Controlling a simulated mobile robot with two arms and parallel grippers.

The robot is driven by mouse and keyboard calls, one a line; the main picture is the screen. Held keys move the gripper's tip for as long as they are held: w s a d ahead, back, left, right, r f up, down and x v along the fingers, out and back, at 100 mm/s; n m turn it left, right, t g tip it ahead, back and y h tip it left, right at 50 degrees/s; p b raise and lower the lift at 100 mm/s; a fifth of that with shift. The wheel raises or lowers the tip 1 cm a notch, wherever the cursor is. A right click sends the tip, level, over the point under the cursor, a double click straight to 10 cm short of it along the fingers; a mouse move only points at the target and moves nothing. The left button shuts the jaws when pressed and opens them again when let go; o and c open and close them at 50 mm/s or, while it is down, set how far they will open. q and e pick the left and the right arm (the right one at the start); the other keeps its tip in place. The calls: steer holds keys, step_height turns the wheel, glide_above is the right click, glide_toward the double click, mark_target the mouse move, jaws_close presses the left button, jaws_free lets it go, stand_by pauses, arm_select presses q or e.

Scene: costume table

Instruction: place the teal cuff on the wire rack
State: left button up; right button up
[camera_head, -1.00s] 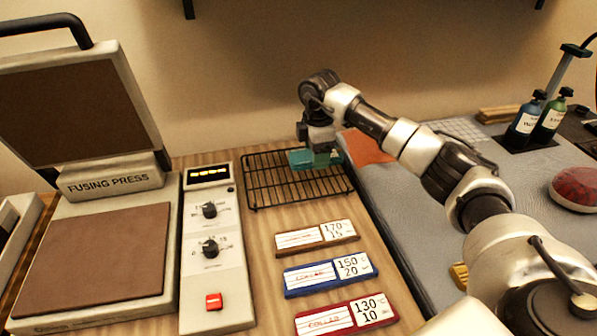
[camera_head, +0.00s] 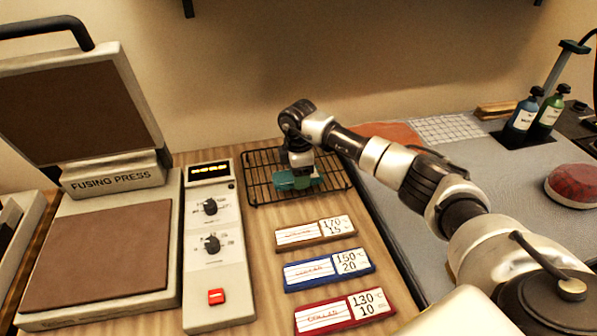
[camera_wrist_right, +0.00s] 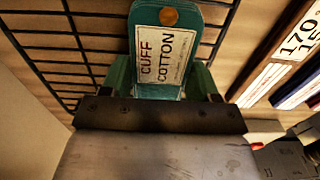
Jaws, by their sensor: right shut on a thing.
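The teal cuff (camera_head: 285,181) is in my right gripper (camera_head: 298,178), low over the wire rack (camera_head: 262,189). In the right wrist view the cuff (camera_wrist_right: 198,22) has a white label reading "CUFF COTTON" and a round copper-coloured spot. My right gripper (camera_wrist_right: 160,85) is shut on it, one finger on each side. The black wires of the rack (camera_wrist_right: 62,42) show behind and beside the cuff. I cannot tell whether the cuff touches the wires. My left gripper is not in view.
The control panel (camera_head: 208,262) and fusing press (camera_head: 97,255) stand left of the rack. Several labelled cards, brown (camera_head: 315,232), blue (camera_head: 329,268) and red (camera_head: 343,311), lie in front of it. A grey mat (camera_head: 500,190) with bottles (camera_head: 524,115) is on the right.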

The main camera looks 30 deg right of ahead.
steer(key=o, duration=0.9)
steer(key=shift+f, duration=0.15)
step_height(320, 180, up, 12)
steer(key=b, duration=0.1)
steer(key=shift+r+b, duration=0.25)
steer(key=shift+b, duration=0.15)
